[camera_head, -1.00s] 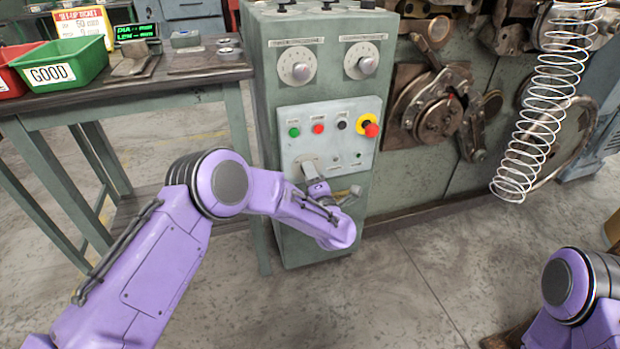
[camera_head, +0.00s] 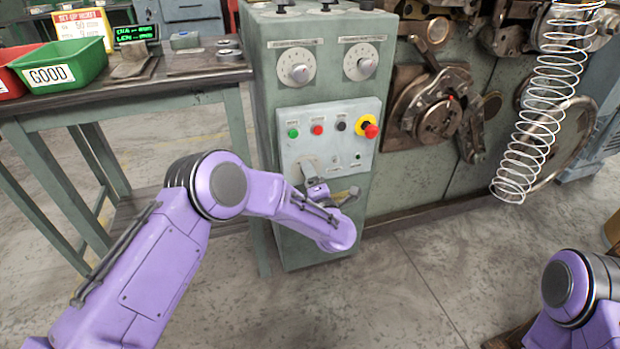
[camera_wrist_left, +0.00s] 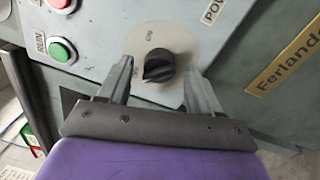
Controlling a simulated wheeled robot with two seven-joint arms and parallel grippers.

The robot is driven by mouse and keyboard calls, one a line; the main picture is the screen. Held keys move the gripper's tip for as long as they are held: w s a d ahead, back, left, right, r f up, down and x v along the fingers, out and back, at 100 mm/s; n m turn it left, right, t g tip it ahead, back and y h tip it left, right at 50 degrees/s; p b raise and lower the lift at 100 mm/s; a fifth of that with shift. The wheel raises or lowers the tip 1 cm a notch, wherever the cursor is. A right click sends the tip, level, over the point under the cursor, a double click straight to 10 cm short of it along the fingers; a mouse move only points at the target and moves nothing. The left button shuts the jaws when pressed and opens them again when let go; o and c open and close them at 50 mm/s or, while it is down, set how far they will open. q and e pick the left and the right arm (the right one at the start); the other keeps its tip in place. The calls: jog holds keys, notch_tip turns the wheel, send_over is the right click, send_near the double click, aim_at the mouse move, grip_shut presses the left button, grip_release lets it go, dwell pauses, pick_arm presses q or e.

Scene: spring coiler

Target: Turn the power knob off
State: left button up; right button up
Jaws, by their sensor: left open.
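The power knob (camera_wrist_left: 158,66) is black and ridged, on a round pale dial plate (camera_wrist_left: 178,44) in the left wrist view. My left gripper (camera_wrist_left: 159,78) is open, with one finger on each side of the knob; a gap shows on both sides, and I cannot tell how far forward the tips reach. In the head view my left gripper (camera_head: 318,177) is at the lower part of the control panel (camera_head: 335,112), and it hides the knob there. My right arm (camera_head: 580,290) shows at the lower right, but its gripper is out of view.
Above the gripper are a green button (camera_head: 293,132), a red button (camera_head: 317,129), a black button (camera_head: 341,125) and a red emergency stop (camera_head: 370,130). A workbench (camera_head: 130,95) stands left. A large wire spring (camera_head: 545,100) hangs at right. The floor in front is clear.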

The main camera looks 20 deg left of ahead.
pick_arm(q)
jog(key=p+v, duration=0.1)
jog(key=v, duration=0.9)
jog(key=shift+s, duration=0.25)
jog(key=shift+d, duration=0.15)
